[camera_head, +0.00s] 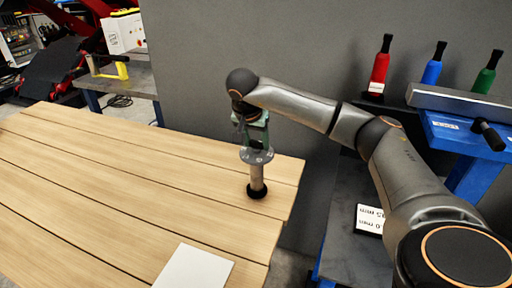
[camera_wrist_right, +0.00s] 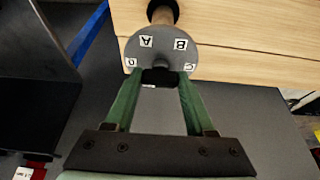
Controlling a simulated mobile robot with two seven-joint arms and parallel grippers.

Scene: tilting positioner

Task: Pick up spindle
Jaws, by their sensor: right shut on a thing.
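The spindle (camera_head: 257,177) has a grey round flange, a pale shaft and a black lower end. It is roughly upright near the right edge of the wooden table. In the right wrist view, its flange (camera_wrist_right: 160,52) carries white labels A, B, C and D. My right gripper (camera_head: 256,148) is above the flange. Its green fingers (camera_wrist_right: 157,78) are shut on a dark part at the flange's near side. I cannot tell whether the black end touches the table. My left gripper is not in view.
The wooden table (camera_head: 100,190) is mostly clear, with a white sheet (camera_head: 194,268) at its front. Red (camera_head: 380,68), blue (camera_head: 432,70) and green (camera_head: 486,78) bottles stand at the back right, near a blue stand (camera_head: 465,145). A grey wall is behind.

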